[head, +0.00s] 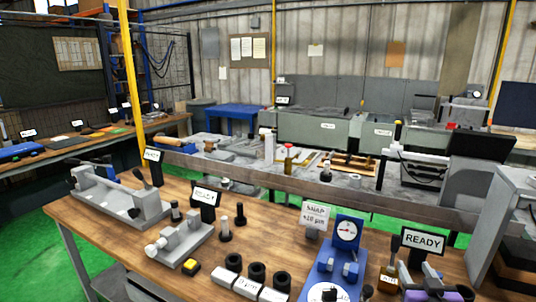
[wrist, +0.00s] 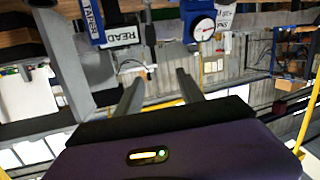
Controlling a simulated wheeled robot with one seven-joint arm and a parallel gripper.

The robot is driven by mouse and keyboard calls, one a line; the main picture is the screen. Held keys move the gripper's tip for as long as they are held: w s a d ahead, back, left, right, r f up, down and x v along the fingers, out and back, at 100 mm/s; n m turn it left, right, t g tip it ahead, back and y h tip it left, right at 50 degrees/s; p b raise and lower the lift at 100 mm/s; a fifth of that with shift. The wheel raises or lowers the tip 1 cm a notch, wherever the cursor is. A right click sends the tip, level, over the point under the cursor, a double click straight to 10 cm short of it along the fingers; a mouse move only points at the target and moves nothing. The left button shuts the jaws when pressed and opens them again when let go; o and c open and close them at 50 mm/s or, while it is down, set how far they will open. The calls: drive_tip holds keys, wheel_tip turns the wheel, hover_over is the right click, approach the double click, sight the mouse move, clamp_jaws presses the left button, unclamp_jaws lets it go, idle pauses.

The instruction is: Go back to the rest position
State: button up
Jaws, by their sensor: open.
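My gripper (wrist: 160,78) shows in the wrist view. Its two grey fingers stand apart with nothing between them, and its purple body fills the bottom of that view. The wrist picture is turned over, with the bench side at the top. Beyond the fingers are a READY sign (wrist: 122,36) and a blue dial gauge (wrist: 203,27), both apart from them. In the head view a purple and grey piece at the lower right, by the READY sign (head: 423,241), is partly cut off; I cannot tell whether it is my gripper.
The wooden bench (head: 95,222) carries a long grey fixture (head: 120,200), a smaller grey fixture (head: 180,243), dark pins, several black-topped blocks and the blue dial gauge (head: 346,234). A grey machine (head: 320,128) stands behind.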

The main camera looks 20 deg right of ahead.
drive_tip(key=s+a+f+n+t+y, duration=0.1)
drive_tip(key=s+a, duration=0.3)
drive_tip(key=a, duration=0.3)
drive_tip(key=s+a+f+t, duration=0.1)
drive_tip(key=s+a+t, duration=0.15)
drive_tip(key=a, duration=0.55)
drive_tip(key=s+a+n+g+y, duration=0.1)
drive_tip(key=s+a+y, duration=0.3)
drive_tip(key=s+a, duration=0.6)
drive_tip(key=s+a+f+n+g+y, duration=0.1)
drive_tip(key=s+a+n+y, duration=0.3)
drive_tip(key=s+a, duration=0.5)
drive_tip(key=s, duration=0.5)
drive_tip(key=shift+a+b, duration=0.3)
drive_tip(key=shift+a, duration=0.05)
drive_tip(key=shift+o, duration=0.2)
drive_tip(key=shift+w, duration=0.1)
